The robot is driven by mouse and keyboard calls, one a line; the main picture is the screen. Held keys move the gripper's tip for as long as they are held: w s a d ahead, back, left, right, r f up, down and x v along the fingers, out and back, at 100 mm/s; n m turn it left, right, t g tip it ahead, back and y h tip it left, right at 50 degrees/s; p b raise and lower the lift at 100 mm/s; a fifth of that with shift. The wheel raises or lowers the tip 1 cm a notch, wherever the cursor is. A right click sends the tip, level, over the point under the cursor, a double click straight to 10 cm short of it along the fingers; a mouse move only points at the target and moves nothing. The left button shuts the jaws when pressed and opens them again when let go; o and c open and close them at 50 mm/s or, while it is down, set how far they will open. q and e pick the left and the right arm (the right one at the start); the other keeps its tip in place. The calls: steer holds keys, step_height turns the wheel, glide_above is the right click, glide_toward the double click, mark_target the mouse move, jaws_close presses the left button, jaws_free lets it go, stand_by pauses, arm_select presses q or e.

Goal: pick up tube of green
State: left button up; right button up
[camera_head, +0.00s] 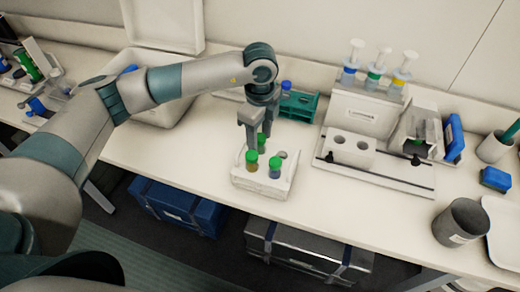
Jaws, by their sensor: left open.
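My left gripper (258,139) points down, open, over the back of a small white rack (262,188) near the table's front edge. The rack holds several upright tubes. One green-capped tube (262,141) stands at the back, close to the gripper's fingertips; its lower part is hidden. A green-capped tube with brownish contents (252,162) stands at the front left. A green-capped tube with blue contents (275,168) stands at the front right. I cannot tell whether the fingers touch the back tube. My right gripper is not in view.
A green rack (300,105) stands behind the white rack. A white device with two holes (350,149) stands to the right, with several syringe-like items (376,72) behind it. A dark cup (461,222) is at the far right. The table between rack and cup is clear.

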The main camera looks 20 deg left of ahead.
arm_select(q)
jaws_close()
steer(key=shift+r, duration=0.1)
steer(key=shift+r+b, duration=0.4)
steer(key=shift+r, duration=0.1)
step_height(320, 180, up, 8)
steer(key=b, duration=0.3)
steer(key=shift+f, duration=0.2)
steer(key=shift+r, duration=0.65)
